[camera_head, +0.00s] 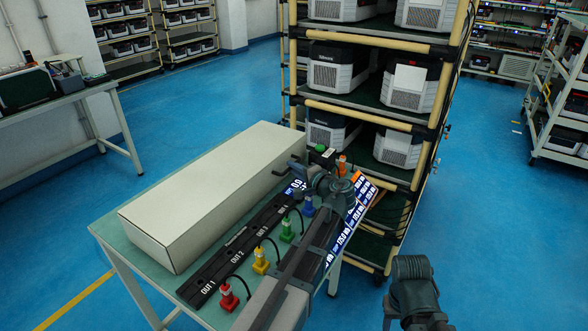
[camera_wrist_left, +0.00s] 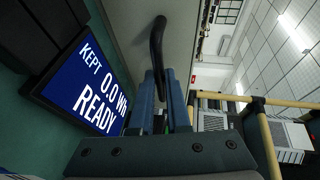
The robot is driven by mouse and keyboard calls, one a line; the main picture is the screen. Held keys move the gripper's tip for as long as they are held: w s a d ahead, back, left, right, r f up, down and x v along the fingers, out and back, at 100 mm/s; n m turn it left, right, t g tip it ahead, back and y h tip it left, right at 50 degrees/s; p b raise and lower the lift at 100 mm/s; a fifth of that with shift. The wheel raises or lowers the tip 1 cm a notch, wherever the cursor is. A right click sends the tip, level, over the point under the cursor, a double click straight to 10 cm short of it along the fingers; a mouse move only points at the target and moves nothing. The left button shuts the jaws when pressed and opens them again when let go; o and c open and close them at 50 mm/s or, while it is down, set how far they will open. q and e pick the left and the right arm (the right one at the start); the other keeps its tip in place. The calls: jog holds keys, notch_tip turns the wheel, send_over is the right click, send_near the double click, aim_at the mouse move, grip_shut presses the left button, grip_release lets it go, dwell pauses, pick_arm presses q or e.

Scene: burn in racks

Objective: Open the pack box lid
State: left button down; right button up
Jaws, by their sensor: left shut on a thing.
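The pack box (camera_head: 205,195) is a long cream box lying on the green-topped table, and its lid looks closed. It fills the upper middle of the left wrist view as a pale face (camera_wrist_left: 135,25). A black curved handle (camera_wrist_left: 157,42) stands out from that face. My left gripper (camera_head: 291,167) is at the right end of the box's near side. In the left wrist view its two blue-grey fingers (camera_wrist_left: 163,92) are shut on the lower end of the handle. My right arm shows at the lower right, but its gripper is not in view.
A black strip (camera_head: 235,245) labelled OUT, with several coloured plugs, lies along the table's near side. A blue display (camera_wrist_left: 95,85) reading READY is close to my left gripper. A rack (camera_head: 375,90) of battery units stands behind.

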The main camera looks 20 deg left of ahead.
pick_arm(q)
jog(key=w+a+r+n+g+h+p, duration=0.1)
jog(key=a+r+h+p, duration=0.35)
jog(key=r+p, duration=0.75)
jog(key=w+a+r+n+g+h+p, duration=0.1)
jog(key=a+r+g+h+p, duration=0.35)
jog(key=p, duration=1.35)
jog(key=w+a+r+n+t+h+p, duration=0.1)
jog(key=a+r+h+p, duration=0.1)
jog(key=a, duration=0.8)
jog(key=w+a+r+h+p, duration=0.1)
jog(key=a+r+h+p, duration=0.1)
jog(key=a, duration=0.7)
jog(key=shift+a+n+t+h+p, duration=0.4)
jog(key=shift+h+p, duration=0.5)
jog(key=shift+p, duration=0.4)
jog(key=shift+r, duration=0.1)
